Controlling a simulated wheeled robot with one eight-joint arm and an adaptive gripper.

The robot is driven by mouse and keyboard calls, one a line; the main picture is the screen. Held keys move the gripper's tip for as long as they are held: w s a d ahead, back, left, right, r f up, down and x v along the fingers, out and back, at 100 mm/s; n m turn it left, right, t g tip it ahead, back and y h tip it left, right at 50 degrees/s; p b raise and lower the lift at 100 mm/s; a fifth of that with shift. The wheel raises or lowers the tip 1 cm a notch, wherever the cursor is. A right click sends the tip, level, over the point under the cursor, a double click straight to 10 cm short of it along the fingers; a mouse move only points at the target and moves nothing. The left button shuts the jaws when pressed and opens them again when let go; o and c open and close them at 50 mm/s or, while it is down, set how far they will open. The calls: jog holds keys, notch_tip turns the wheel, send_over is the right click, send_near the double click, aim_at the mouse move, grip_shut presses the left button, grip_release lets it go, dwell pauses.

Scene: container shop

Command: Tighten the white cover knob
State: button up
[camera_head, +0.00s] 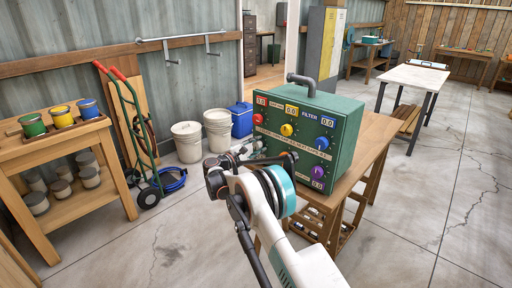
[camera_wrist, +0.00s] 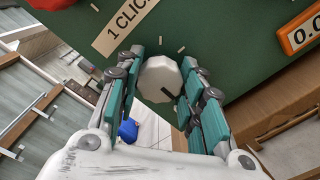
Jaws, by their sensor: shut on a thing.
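The white cover knob (camera_wrist: 160,80) is a faceted round knob with a dark pointer line, on the front of the green control box (camera_head: 335,118). In the wrist view my gripper (camera_wrist: 162,62) has its teal-padded fingers on both sides of the knob, shut on it. The pointer line faces the lower right in that view. In the head view my gripper (camera_head: 268,160) is at the lower left of the box's front, and the knob is hidden behind it.
Other knobs on the box are red (camera_head: 258,119), yellow (camera_head: 287,130), blue (camera_head: 321,143) and purple (camera_head: 317,172). The box stands on a wooden table (camera_head: 372,150). Left are a hand truck (camera_head: 128,120), white buckets (camera_head: 187,142) and a shelf of paint cans (camera_head: 60,140).

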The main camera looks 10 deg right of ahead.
jog(key=o, duration=1.1)
jog(key=v, duration=1.2)
